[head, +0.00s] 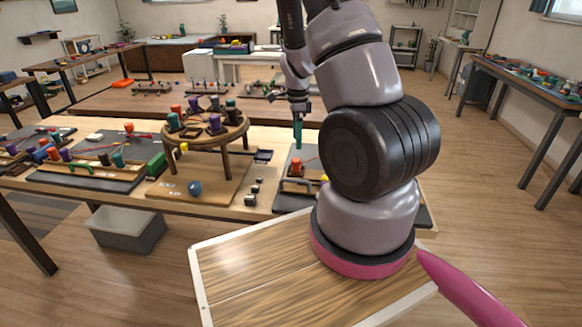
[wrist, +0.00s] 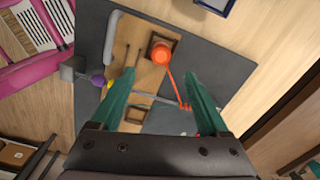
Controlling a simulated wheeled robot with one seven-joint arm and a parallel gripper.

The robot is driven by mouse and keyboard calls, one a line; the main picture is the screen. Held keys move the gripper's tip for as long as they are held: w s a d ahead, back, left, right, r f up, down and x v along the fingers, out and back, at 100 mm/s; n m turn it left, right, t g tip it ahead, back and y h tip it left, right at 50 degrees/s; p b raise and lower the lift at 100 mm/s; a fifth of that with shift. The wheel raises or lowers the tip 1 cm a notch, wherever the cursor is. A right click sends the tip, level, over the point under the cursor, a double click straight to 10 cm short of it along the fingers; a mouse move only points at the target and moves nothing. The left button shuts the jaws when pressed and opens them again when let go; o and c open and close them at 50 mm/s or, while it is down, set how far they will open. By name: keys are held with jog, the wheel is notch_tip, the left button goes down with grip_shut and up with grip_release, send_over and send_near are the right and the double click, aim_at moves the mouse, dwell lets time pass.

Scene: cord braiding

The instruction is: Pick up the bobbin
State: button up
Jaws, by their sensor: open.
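An orange-red bobbin (head: 296,167) stands on the dark mat at the right end of the bench. In the wrist view the bobbin (wrist: 161,54) sits in a small brown square holder, and an orange cord (wrist: 174,88) runs from it to a small coil. My gripper (head: 298,146) points down above the bobbin. In the wrist view the gripper's teal fingers (wrist: 162,82) are spread apart with nothing between them held. The bobbin lies beyond the fingertips, apart from them. Several other bobbins in orange, teal and purple (head: 214,123) stand on a round wooden stand (head: 235,133).
A grey curved handle (head: 298,184) edges the mat near the bobbin. A purple ball (wrist: 97,81) and grey block (wrist: 73,68) lie left in the wrist view. Small dark weights (head: 252,194) and a blue ball (head: 195,188) sit on the bench.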

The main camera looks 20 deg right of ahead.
aim_at(296, 160)
notch_tip(296, 160, down, 10)
jog(key=shift+w+a+f, duration=0.1)
jog(key=shift+w, duration=0.05)
grip_shut()
dwell(0.4)
